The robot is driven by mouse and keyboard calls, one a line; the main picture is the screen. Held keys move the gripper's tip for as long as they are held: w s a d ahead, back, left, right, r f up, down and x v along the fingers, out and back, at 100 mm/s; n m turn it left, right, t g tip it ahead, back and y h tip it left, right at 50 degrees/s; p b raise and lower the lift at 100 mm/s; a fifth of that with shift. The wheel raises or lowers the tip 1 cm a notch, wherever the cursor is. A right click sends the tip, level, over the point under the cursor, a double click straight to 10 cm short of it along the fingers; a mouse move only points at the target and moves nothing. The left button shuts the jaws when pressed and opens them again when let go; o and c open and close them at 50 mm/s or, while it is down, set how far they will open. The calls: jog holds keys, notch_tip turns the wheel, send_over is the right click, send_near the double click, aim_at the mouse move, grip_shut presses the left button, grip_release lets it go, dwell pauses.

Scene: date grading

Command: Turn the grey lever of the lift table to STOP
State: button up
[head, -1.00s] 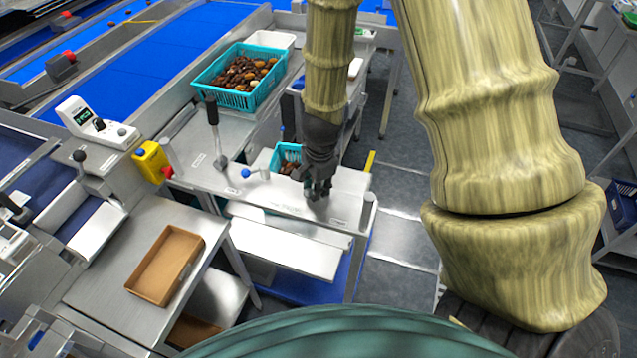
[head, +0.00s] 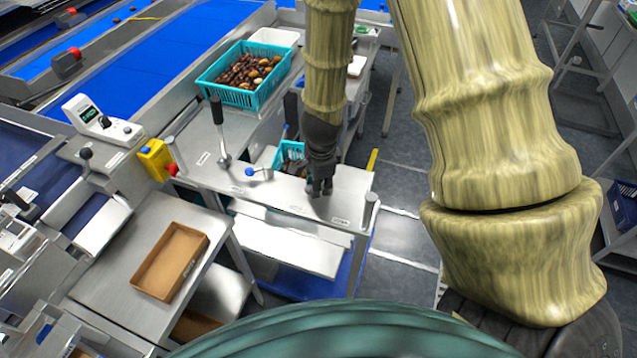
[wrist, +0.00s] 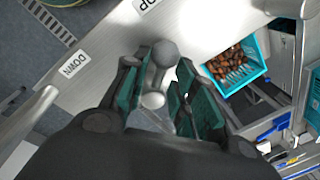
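In the wrist view, the grey lever with its round knob (wrist: 164,54) stands between the two green-padded fingers of my gripper (wrist: 165,72). Gaps show beside its shaft, so the fingers look open around it, not clamped. In the head view, my gripper (head: 320,187) points down over the top of the lift table (head: 352,190) and hides the lever. A DOWN label (wrist: 75,64) lies left of the lever in the wrist view. Another label (wrist: 146,5), cut by the top edge and ending in what looks like "OP", lies above it.
A black-handled lever (head: 217,112) and a blue-knobbed lever (head: 250,172) stand left of my gripper. A teal crate of dates (head: 233,97) sits behind, and a smaller teal crate (wrist: 262,50) is close by. A brown tray (head: 150,292) lies on the front-left table.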

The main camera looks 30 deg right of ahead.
jog(key=shift+o, duration=1.3)
notch_tip(320, 180, up, 12)
jog(key=s, duration=0.1)
jog(key=shift+s, duration=0.15)
jog(key=shift+a+f, duration=0.1)
